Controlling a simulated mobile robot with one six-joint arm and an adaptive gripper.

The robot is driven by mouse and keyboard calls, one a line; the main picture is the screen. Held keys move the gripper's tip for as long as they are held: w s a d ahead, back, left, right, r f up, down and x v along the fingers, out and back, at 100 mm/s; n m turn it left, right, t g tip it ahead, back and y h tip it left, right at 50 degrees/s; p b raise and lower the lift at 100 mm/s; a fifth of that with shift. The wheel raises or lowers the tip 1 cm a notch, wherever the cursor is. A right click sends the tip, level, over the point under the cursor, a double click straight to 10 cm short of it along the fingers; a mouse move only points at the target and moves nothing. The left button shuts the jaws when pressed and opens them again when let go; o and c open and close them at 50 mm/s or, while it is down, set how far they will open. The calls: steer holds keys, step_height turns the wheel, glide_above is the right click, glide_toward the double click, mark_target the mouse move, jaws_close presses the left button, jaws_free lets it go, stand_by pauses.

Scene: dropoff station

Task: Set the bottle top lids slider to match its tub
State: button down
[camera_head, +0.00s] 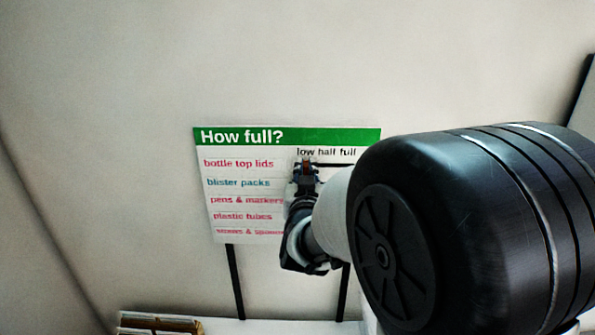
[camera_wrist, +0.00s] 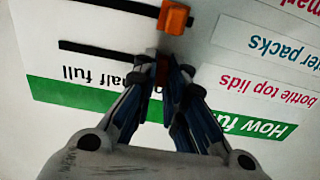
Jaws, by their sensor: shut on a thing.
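The "bottle top lids" label (camera_head: 238,163) is the top row, under the words "low half full". In the wrist view the board appears upside down. My gripper (camera_wrist: 163,78) is shut on the orange bottle top lids slider (camera_wrist: 162,70), mostly hidden between the fingers. The slider is at the low end of its black track (camera_wrist: 100,50). In the head view my gripper (camera_head: 306,168) is just below "low". The bottle top lids tub cannot be identified in these views.
Another orange slider (camera_wrist: 175,18), on the blister packs row, sits close to my fingers at its track's low end. Below the board, two dark posts (camera_head: 235,282) reach a white ledge, with a partly seen container (camera_head: 160,322) at lower left.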

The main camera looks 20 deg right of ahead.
mark_target(346, 165)
steer(key=shift+d, duration=0.1)
stand_by(0.4)
steer(key=s+d+b, duration=0.1)
steer(key=d+b, duration=0.1)
steer(key=d, duration=0.1)
steer(key=s+d+b, duration=0.1)
steer(key=d+b, duration=0.1)
steer(key=d, duration=0.1)
steer(key=s+d+b, duration=0.1)
steer(key=d+b, duration=0.2)
steer(key=shift+s+f, duration=0.1)
steer(key=shift+s, duration=0.3)
steer(key=shift+d, duration=0.1)
steer(key=c, duration=1.7)
jaws_free()
steer(key=shift+s+d, duration=0.15)
steer(key=shift+d, duration=0.05)
steer(key=shift+o, duration=0.3)
steer(key=shift+a, duration=0.1)
